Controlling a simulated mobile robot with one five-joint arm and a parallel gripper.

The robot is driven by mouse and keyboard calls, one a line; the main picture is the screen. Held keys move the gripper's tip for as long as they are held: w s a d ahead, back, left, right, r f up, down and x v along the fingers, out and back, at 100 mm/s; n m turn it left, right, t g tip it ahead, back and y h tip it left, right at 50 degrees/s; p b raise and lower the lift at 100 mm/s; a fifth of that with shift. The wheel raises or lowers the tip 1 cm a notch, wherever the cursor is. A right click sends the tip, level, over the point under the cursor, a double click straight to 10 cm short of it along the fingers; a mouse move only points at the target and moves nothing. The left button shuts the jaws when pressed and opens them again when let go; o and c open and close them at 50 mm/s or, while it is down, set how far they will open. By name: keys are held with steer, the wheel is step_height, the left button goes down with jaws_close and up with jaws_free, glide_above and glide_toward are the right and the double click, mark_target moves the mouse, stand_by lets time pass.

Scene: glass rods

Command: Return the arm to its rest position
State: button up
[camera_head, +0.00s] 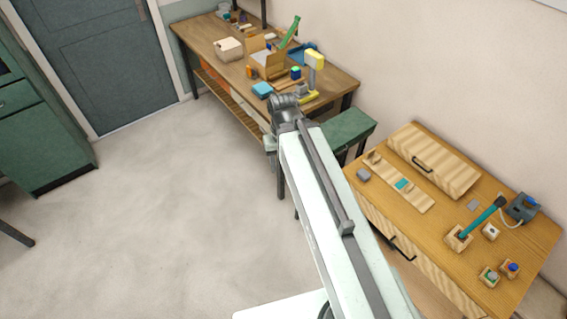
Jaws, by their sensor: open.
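My arm is a long pale link with a dark rail, reaching up from the bottom edge to a dark wrist joint near the middle of the head view. No glass rod can be made out clearly.
A wooden workbench (215,58) with boxes and tools stands at the back. A green stool (348,127) is right of my wrist. A wooden cabinet (445,225) with small holders is at the right. A green cabinet (40,135) is at the left. The floor (150,220) between is clear.

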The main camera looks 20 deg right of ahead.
step_height(320, 180, down, 24)
steer(key=b, duration=2.4)
steer(key=shift+f, duration=0.2)
steer(key=shift+c, duration=1.2)
steer(key=shift+d, duration=0.1)
